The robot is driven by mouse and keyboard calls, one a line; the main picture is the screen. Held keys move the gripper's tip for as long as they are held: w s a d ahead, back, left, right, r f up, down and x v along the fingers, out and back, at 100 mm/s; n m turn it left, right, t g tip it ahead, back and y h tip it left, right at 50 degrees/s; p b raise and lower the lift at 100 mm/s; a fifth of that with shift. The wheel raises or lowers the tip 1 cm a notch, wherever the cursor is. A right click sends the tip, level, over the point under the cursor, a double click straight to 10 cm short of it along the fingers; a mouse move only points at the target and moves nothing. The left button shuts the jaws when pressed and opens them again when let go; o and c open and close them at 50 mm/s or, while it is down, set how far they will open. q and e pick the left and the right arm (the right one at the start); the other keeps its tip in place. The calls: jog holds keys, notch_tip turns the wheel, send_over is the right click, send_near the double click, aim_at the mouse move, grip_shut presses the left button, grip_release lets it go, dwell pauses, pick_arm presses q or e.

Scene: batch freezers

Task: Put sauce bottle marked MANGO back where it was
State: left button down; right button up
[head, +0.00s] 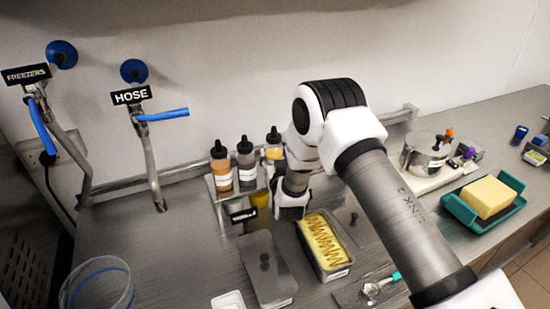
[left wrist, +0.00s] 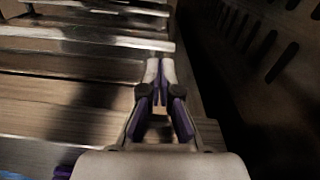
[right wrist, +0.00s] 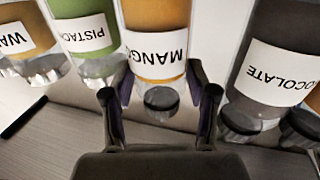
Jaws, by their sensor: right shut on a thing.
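The MANGO bottle (right wrist: 158,45) is orange with a white label and a dark cap; it appears upside down in the right wrist view. My right gripper (right wrist: 160,110) has a finger on each side of it and is shut on it. In the head view my right gripper (head: 290,208) is beside the bottle rack (head: 213,190), partly hidden by my arm. A PISTACHIO bottle (right wrist: 88,35) and a CHOCOLATE bottle (right wrist: 272,60) flank the MANGO bottle in the right wrist view. My left gripper (left wrist: 160,75) is shut and empty, outside the head view.
Several bottles, including an orange-brown one (head: 221,170) and a grey one (head: 246,165), stand along the wall. A tub with yellow filling (head: 326,250) and a grey lidded tub (head: 267,270) are in front. A steel pot (head: 420,155) and a teal butter dish (head: 463,212) stand right.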

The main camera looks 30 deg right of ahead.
jog(key=o, duration=1.2)
jog(key=shift+s, duration=0.2)
jog(key=shift+r, duration=0.2)
jog(key=v, duration=1.2)
jog(key=shift+f+p, duration=0.1)
jog(key=shift+p, duration=0.3)
